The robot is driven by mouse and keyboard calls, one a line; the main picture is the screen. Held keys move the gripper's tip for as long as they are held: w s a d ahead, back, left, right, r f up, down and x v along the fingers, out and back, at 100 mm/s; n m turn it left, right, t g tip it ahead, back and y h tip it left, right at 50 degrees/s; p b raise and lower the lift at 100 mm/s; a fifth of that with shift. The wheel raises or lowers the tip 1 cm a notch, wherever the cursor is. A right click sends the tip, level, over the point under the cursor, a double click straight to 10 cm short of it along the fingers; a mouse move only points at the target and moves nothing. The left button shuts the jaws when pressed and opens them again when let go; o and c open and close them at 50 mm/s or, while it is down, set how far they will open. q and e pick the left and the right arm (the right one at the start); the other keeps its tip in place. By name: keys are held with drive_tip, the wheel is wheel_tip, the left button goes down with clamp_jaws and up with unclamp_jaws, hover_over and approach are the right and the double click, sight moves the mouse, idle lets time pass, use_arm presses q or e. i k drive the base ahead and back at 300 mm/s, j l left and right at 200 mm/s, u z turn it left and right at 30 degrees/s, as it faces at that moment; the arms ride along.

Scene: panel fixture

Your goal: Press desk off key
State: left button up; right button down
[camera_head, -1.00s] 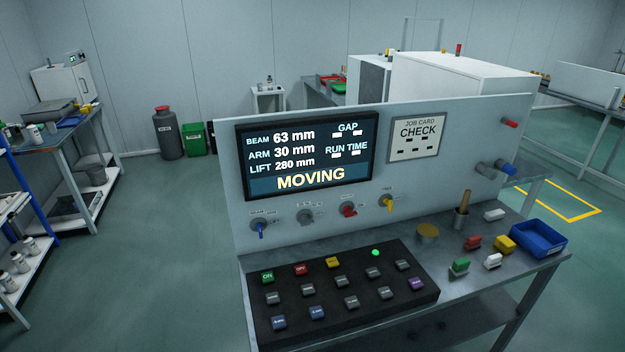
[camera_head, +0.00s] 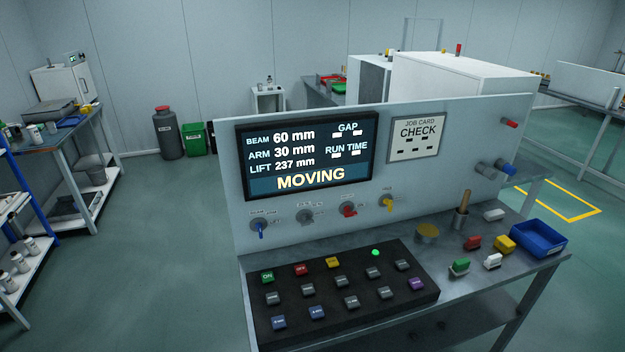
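The red off key (camera_head: 301,270) sits in the back row of the black key desk (camera_head: 345,318), between the green ON key (camera_head: 267,277) and a yellow key (camera_head: 333,262). Several grey, blue and purple keys fill the other rows. A round green lamp (camera_head: 375,252) glows at the back of the desk. The screen (camera_head: 306,155) above reads BEAM 60 mm, ARM 30 mm, LIFT 237 mm and MOVING; the GAP and RUN TIME values look like blank blocks. Neither of my grippers is in view.
Blue, grey, red and yellow knobs (camera_head: 387,203) line the panel. A job card (camera_head: 415,138) reads CHECK. Right of the desk stand a brass disc (camera_head: 428,231), a wood-handled tool (camera_head: 463,211), small coloured blocks (camera_head: 505,244) and a blue bin (camera_head: 541,237). The space above the keys is clear.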

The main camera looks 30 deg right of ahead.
sight(299, 268)
drive_tip(key=z, duration=1.4)
